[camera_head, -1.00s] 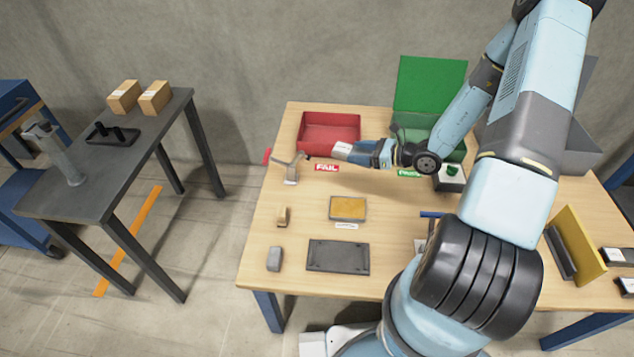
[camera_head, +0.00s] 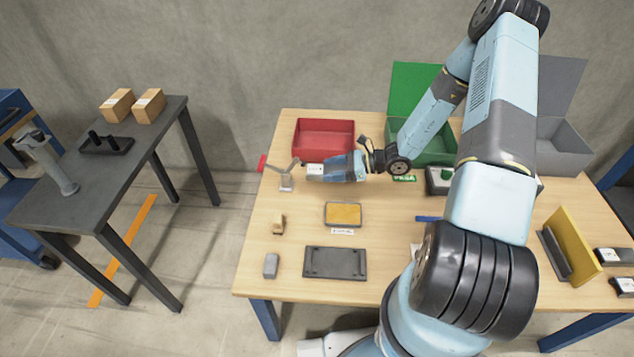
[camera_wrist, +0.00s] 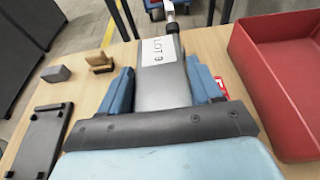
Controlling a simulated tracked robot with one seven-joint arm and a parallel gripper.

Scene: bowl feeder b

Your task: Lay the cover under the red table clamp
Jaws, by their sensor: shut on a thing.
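The cover (camera_wrist: 165,85) is a flat grey piece with a white "LOT 9" label. My gripper (camera_wrist: 160,78) is shut on it, a blue finger along each side. In the head view my gripper (camera_head: 322,172) is over the table's left back part, and the cover's white label end (camera_head: 314,169) points left. The red table clamp (camera_head: 286,182) stands just left of it at the table's left edge, its red handle sticking out left. In the wrist view the clamp's metal end (camera_wrist: 172,22) shows just beyond the cover's far end. I cannot tell whether they touch.
A red bin (camera_head: 324,139) stands close behind my gripper.

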